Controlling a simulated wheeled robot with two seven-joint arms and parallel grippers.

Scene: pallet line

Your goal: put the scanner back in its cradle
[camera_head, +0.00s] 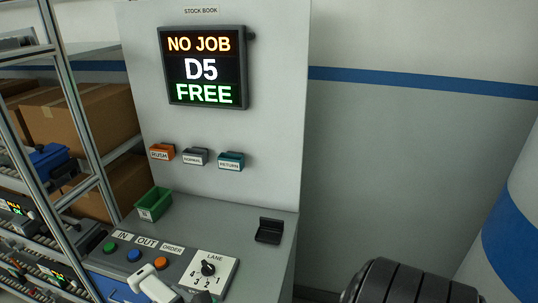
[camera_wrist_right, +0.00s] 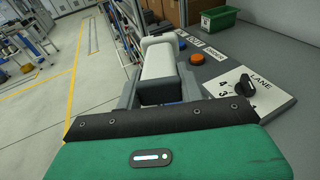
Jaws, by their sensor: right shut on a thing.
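The scanner (camera_head: 148,281) is a white hand-held device with a grey part, at the bottom of the head view over the console's front. In the right wrist view the scanner (camera_wrist_right: 158,60) stands between the grey fingers of my right gripper (camera_wrist_right: 160,90), which is shut on it. The cradle (camera_head: 269,231) is a small black holder on the right of the grey console top. It looks empty and is apart from the scanner, which is to its left and nearer. The cradle is not seen in the wrist view. My left gripper is not in view.
The console top (camera_head: 225,218) is bare left of the cradle. A lane dial plate (camera_head: 218,284), coloured buttons and a green bin (camera_head: 153,204) are also on the console. The panel behind carries label holders and a screen (camera_head: 203,67). A shelf rack with boxes stands left.

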